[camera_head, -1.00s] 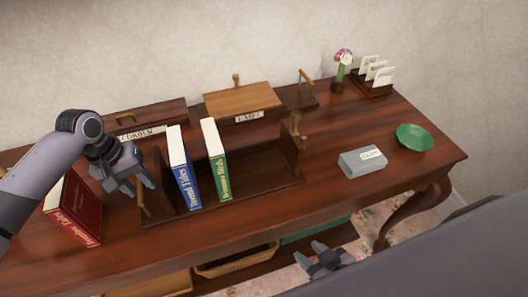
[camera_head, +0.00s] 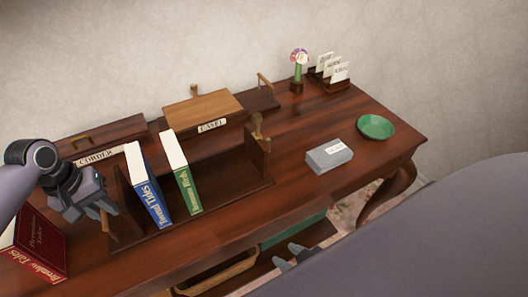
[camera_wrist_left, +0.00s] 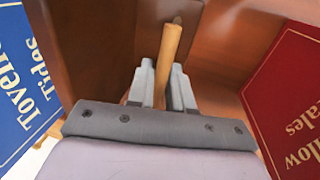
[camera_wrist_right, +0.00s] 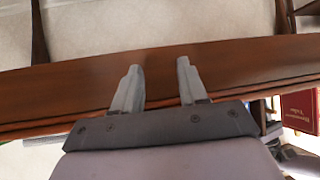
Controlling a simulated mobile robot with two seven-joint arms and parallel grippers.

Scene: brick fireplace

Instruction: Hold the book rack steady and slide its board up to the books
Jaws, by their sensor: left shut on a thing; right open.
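The dark wooden book rack (camera_head: 232,187) stands on the desk. A blue book (camera_head: 148,188) and a green book (camera_head: 183,175) stand in it near its left end, slightly tilted. The rack's upright board (camera_head: 257,158) with a wooden handle (camera_head: 258,125) is at the right end, apart from the green book. My left gripper (camera_head: 103,208) is at the rack's left end. In the left wrist view, its fingers (camera_wrist_left: 168,85) are shut on a light wooden peg (camera_wrist_left: 170,45). My right gripper (camera_head: 290,258) is open and empty below the desk's front edge; its fingers also show in the right wrist view (camera_wrist_right: 160,85).
A red book (camera_head: 42,245) stands left of the rack. A grey box (camera_head: 329,156) and green bowl (camera_head: 376,127) sit to the right. Behind are a wooden slope (camera_head: 203,108), a flower pot (camera_head: 297,86) and a card holder (camera_head: 330,82). A basket (camera_head: 217,280) is below the desk.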

